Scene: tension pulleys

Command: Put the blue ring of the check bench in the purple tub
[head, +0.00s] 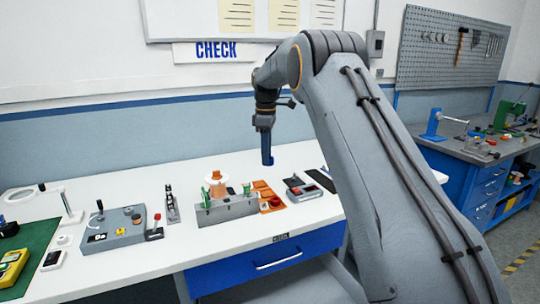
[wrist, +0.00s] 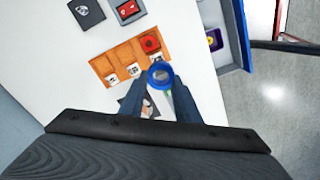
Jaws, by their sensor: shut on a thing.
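My gripper (head: 267,158) hangs above the white check bench, fingers pointing down. In the wrist view its two dark blue fingers (wrist: 160,88) are shut on a blue ring (wrist: 160,74), which sits at the fingertips. I cannot make the ring out from the fingers in the head view. A small purple container (wrist: 214,40) with something yellow in it shows in the wrist view, within a grey, blue-edged drawer or recess (wrist: 240,45) beyond the bench edge. The purple container does not show in the head view.
An orange compartment tray (wrist: 128,60) holds a red ring (wrist: 150,43) and pale labels. A grey fixture (head: 226,209) with green clips and a spool stands below my gripper. A grey switch box (head: 115,230) stands left. The blue drawer front (head: 265,262) is below the bench top.

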